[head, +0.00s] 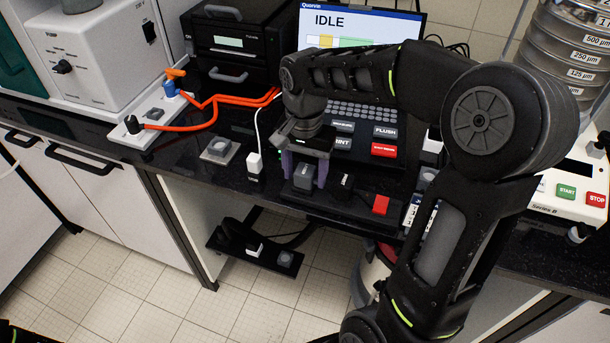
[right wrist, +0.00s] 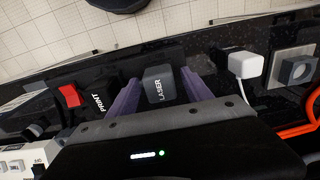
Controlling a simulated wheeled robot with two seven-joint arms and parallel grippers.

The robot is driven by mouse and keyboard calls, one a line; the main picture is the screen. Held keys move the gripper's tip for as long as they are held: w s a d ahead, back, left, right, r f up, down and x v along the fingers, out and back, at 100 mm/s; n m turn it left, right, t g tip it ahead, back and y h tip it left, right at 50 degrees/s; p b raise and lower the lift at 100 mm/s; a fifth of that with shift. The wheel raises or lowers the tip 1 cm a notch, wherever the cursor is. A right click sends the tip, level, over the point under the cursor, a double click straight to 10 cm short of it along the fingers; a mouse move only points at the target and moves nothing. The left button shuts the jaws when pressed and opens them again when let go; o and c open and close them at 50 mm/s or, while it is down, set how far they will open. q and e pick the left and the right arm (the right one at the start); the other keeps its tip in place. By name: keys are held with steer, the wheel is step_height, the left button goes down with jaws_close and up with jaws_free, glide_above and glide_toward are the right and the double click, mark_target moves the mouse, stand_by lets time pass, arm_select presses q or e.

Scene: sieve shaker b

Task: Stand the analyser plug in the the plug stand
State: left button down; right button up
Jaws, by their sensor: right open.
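A dark grey plug marked LASER (right wrist: 159,85) sits on a black power strip on the bench; it also shows in the head view (head: 303,177). I take it for the analyser plug, though only LASER is readable. My right gripper (head: 304,172) is open, its two purple fingers on either side of this plug. Whether they touch it I cannot tell. A pale square plate with a round grey fitting (head: 219,149), possibly the plug stand, lies left of the strip; it also shows in the right wrist view (right wrist: 296,71). My left gripper is not in view.
A white plug (head: 254,163) with a cable stands just left of the gripper. A black PRINT plug (right wrist: 104,96) and a red switch (head: 381,205) are on the right. Orange cables (head: 210,101) run behind.

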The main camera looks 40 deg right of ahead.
mark_target(305, 169)
jaws_close()
stand_by(0.6)
steer(key=shift+r, duration=0.1)
stand_by(0.3)
steer(key=shift+r+p, duration=2.35)
steer(key=shift+r, duration=0.55)
steer(key=shift+r+p, duration=1.1)
steer(key=shift+r, duration=0.45)
